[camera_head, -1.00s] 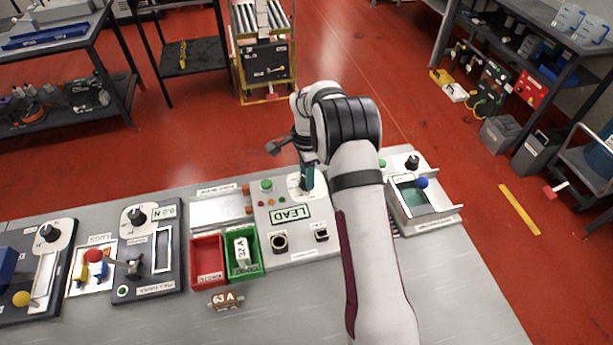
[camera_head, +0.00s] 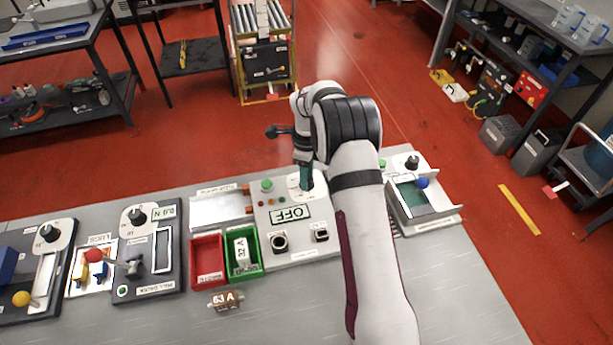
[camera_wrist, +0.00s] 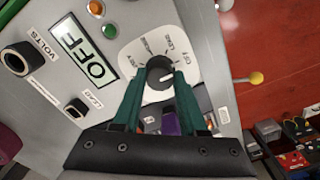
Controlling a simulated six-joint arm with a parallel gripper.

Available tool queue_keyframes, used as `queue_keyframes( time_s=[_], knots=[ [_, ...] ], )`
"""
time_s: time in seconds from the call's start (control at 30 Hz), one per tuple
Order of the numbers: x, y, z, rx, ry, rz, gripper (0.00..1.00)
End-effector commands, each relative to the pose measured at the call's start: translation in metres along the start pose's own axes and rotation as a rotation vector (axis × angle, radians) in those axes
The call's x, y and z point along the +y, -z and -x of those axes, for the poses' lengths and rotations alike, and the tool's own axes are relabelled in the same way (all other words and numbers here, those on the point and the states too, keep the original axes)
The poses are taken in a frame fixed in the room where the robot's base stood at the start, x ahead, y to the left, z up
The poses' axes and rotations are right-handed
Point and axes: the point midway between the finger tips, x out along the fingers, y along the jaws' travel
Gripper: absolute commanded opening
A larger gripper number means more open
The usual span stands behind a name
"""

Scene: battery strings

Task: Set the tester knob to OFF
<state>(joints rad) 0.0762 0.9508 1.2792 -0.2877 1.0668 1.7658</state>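The tester (camera_head: 270,238) is a light grey panel in the middle of the bench. Its display (camera_head: 290,214) reads OFF, and the display also shows in the wrist view (camera_wrist: 85,55). The tester knob (camera_wrist: 160,74) is dark and round with a white pointer line, on a white dial plate (camera_wrist: 184,49) with labelled positions. My gripper (camera_wrist: 160,80) has its green fingers on either side of the knob, close against it. In the head view my gripper (camera_head: 306,180) is over the dial, and the knob is hidden there.
A red bin (camera_head: 207,262) and a green bin (camera_head: 260,262) stand left of the tester. A pull gauge (camera_head: 150,270) is farther left. A tray unit with a blue ball (camera_head: 422,182) stands to the right. The bench front is mostly clear.

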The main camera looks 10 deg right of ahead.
Motion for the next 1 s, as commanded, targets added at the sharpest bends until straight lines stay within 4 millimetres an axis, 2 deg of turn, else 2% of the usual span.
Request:
queue_keyframes(
  time_s=[0.03, 0.13, 0.47, 0.8, 1.0],
  knots=[
    [0.0, 0.0, 0.0, 0.0, 0.0, 0.0, 0.5],
    [0.0, 0.0, 0.0, 0.0, 0.0, 0.001, 0.68],
    [0.0, 0.0, 0.002, 0.0, 0.0, 0.003, 0.68],
    [0.0, 0.0, 0.034, -0.001, 0.002, 0.003, 0.68],
    [0.0, 0.0, 0.035, 0.0, 0.001, 0.003, 0.68]
  ],
)
